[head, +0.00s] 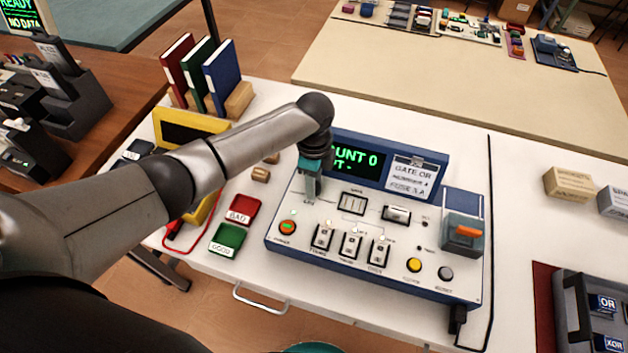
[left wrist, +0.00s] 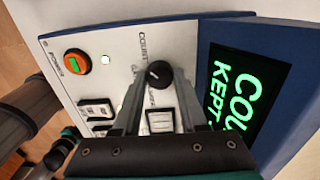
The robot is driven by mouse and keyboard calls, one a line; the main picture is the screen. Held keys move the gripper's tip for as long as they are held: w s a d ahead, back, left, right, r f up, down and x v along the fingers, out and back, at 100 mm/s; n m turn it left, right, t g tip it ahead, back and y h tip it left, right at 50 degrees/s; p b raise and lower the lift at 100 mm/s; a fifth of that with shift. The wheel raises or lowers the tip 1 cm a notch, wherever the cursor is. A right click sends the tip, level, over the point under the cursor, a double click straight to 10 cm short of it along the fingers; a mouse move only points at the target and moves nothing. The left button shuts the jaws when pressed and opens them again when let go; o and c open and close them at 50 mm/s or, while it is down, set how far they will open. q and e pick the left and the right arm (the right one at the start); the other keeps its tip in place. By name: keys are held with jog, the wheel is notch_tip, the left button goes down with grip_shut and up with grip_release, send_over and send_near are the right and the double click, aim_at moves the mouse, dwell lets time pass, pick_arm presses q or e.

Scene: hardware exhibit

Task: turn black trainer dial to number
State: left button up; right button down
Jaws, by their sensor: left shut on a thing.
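The trainer (head: 330,268) is a blue box with a white sloped panel on the white table in the head view. Its green-lit display (head: 357,161) reads "...UNT 0" over "...PT -", its left part hidden by my arm. My left gripper (head: 310,188) points down at the panel's upper left and hides the dial there. In the left wrist view the black dial (left wrist: 158,73) with a pale mark sits between the tips of my left gripper (left wrist: 154,76), which is shut on it. The print beside it reads "COUNT". My right gripper is out of view.
Red (head: 243,209) and green (head: 227,239) blocks lie left of the trainer. Upright binders (head: 222,76) stand behind.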

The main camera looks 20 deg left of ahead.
pick_arm(q)
grip_shut()
jog(key=n+p, duration=0.3)
jog(key=shift+r, duration=0.2)
jog(key=n+p, duration=0.3)
jog(key=n, duration=0.1)
jog(key=n+p, duration=0.3)
jog(key=n, duration=0.3)
jog(key=shift+f, duration=0.1)
jog(key=shift+n+p, duration=0.65)
jog(key=shift+n, duration=1.85)
jog(key=shift+f, duration=0.1)
